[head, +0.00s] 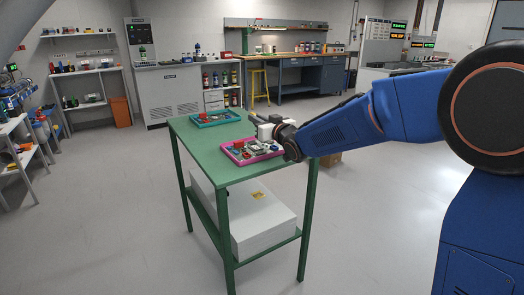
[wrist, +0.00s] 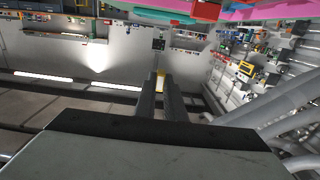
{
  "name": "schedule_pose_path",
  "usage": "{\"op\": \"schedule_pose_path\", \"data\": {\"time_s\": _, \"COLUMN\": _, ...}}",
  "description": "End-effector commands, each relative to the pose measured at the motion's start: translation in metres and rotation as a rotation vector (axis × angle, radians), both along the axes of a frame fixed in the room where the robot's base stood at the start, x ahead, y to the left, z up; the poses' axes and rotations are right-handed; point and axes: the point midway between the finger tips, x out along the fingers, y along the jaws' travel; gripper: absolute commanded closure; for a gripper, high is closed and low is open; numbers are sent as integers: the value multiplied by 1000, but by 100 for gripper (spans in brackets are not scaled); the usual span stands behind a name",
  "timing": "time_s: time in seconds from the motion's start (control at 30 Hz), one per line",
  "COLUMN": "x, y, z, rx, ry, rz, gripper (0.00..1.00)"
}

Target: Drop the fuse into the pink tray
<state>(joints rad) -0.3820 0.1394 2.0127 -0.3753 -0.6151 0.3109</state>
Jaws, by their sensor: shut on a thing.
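The pink tray (head: 233,158) lies on the near part of the green table, with several small parts in it. My gripper (head: 256,119) is above and just behind the tray in the head view, at the end of the blue arm. In the wrist view my gripper (wrist: 161,84) shows two dark fingers closed on a small yellowish piece, apparently the fuse (wrist: 160,78). Most of the fuse is hidden by the fingers. The pink tray's edge (wrist: 270,12) shows at the top right of the wrist view, which looks upside down.
A teal tray (head: 197,124) with parts lies farther back on the green table (head: 205,162). A white box (head: 262,222) sits on the table's lower shelf. Workbenches, shelves and a yellow stool (head: 260,87) stand at the back. The floor around the table is mostly clear.

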Motion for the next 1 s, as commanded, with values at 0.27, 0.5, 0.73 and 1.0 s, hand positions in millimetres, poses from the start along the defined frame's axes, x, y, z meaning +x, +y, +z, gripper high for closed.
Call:
{"op": "schedule_pose_path", "data": {"time_s": 0.27, "x": 0, "y": 0, "z": -31, "rx": -1, "ry": 2, "rz": 0, "gripper": 100}}
{"op": "schedule_pose_path", "data": {"time_s": 0.5, "x": 0, "y": 0, "z": -46, "rx": 1, "ry": 2, "rz": -1, "gripper": 100}}
{"op": "schedule_pose_path", "data": {"time_s": 0.73, "x": 0, "y": 0, "z": -49, "rx": 1, "ry": 1, "rz": -1, "gripper": 100}}
{"op": "schedule_pose_path", "data": {"time_s": 1.0, "x": 0, "y": 0, "z": -49, "rx": 1, "ry": 1, "rz": -1, "gripper": 69}}
